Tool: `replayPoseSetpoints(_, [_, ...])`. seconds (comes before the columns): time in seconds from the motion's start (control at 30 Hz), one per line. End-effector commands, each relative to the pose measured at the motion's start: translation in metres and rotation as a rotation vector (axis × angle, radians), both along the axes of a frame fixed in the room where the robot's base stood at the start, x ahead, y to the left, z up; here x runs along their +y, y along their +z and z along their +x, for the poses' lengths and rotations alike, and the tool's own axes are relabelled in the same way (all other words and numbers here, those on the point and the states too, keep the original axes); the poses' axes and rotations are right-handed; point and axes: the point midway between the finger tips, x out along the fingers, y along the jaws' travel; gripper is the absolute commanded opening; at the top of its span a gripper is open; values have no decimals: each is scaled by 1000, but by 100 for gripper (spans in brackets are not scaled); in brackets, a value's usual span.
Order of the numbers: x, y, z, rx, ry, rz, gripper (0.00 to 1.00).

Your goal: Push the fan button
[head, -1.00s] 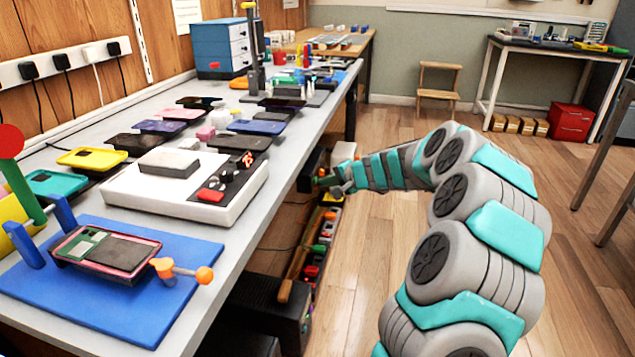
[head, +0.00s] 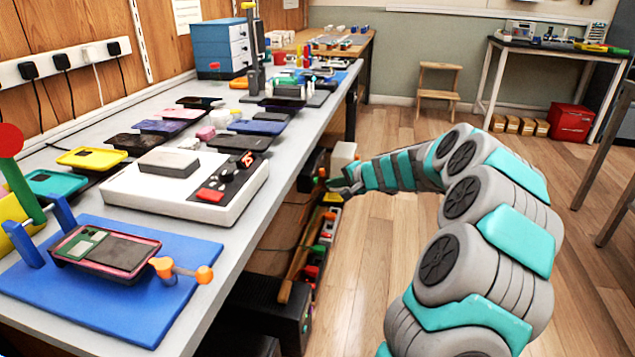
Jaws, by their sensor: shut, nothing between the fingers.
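A white box-shaped station (head: 150,195) stands on the near part of the bench, with a grey block on top. Its dark control panel (head: 238,178) has a red lit display (head: 247,159), a red rocker switch (head: 210,195) and small knobs or buttons. These are too small to tell which one is the fan button. My gripper (head: 332,183) is shut and empty. It is off the bench's front edge, to the right of the station and clear of the panel. Dark and coloured items behind it partly blur its fingertips.
A blue mat (head: 190,285) with an opened phone (head: 105,250) in a clamp lies nearest. Several phones and a blue drawer cabinet (head: 220,48) stand farther back. Boxes and tools fill a shelf under the bench edge.

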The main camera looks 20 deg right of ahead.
Motion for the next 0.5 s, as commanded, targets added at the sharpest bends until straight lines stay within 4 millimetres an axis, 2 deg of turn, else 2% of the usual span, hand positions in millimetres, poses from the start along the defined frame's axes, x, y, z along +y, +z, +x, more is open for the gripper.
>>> replayPoseSetpoints(0.5, [-38,0,-25,0,-1,2,0])
